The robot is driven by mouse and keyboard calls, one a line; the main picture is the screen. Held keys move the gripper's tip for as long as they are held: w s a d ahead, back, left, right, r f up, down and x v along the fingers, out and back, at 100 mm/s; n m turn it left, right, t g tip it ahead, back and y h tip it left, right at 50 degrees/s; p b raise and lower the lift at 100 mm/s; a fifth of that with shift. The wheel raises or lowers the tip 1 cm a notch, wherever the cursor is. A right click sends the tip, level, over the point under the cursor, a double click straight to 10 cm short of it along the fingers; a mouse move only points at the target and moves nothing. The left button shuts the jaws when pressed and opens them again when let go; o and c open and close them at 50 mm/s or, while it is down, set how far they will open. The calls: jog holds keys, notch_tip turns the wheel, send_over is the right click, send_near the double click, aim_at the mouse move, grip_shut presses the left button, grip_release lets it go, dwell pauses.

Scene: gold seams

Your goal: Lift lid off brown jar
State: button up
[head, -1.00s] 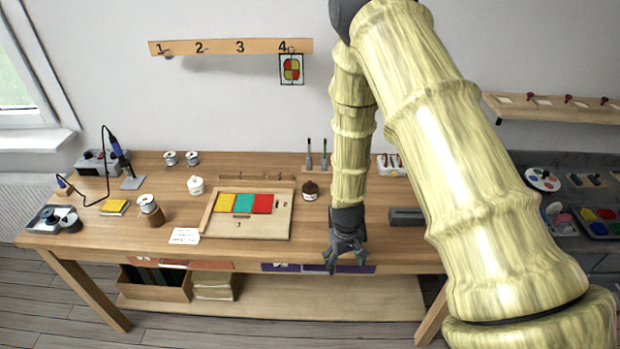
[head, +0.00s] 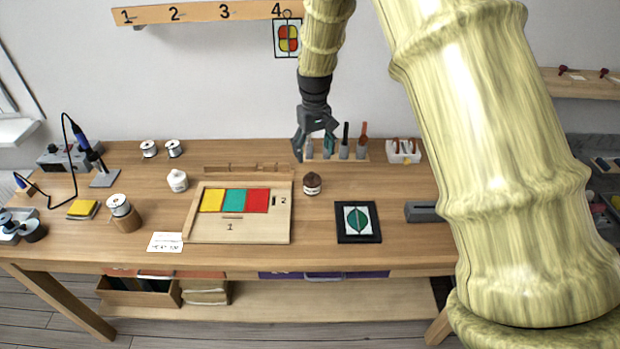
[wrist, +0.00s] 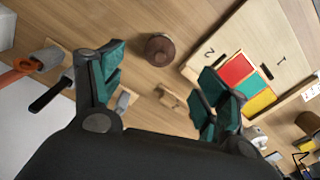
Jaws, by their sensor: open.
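The brown jar (head: 312,187) stands upright on the bench, just right of the wooden board, with its brown lid (head: 312,178) on top. In the wrist view the jar shows from above as a round brown top (wrist: 159,49), ahead of the fingers and between their lines. My gripper (head: 314,146) is above the back of the bench, over and behind the jar, apart from it. Its fingers are spread and empty; the wrist view shows the teal finger pads (wrist: 160,95) wide apart.
A wooden board (head: 240,232) with yellow, teal and red panes lies left of the jar. A tool rack (head: 361,157) stands behind it to the right. A white jar (head: 177,181) is farther left. A dark-framed leaf panel (head: 358,222) lies front right. The bench around the jar is clear.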

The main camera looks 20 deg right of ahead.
jog(key=shift+w+a, duration=0.1)
jog(key=shift+w, duration=0.15)
jog(key=shift+a+f, duration=0.1)
jog(key=shift+f, duration=0.15)
jog(key=p, duration=0.2)
send_over(312, 173)
jog(key=f, duration=0.4)
jog(key=shift+s+d+f, duration=0.1)
jog(key=shift+d+f, duration=0.1)
jog(key=shift+d, duration=0.05)
jog(key=shift+s+a+f, duration=0.1)
jog(key=shift+f, duration=0.25)
jog(key=shift+w+a+f+p, duration=0.1)
jog(key=shift+f+p, duration=0.55)
jog(key=shift+f, duration=0.55)
jog(key=shift+w+f+p, duration=0.1)
jog(key=shift+f+p, duration=0.55)
jog(key=shift+f, duration=0.55)
jog(key=c, duration=0.9)
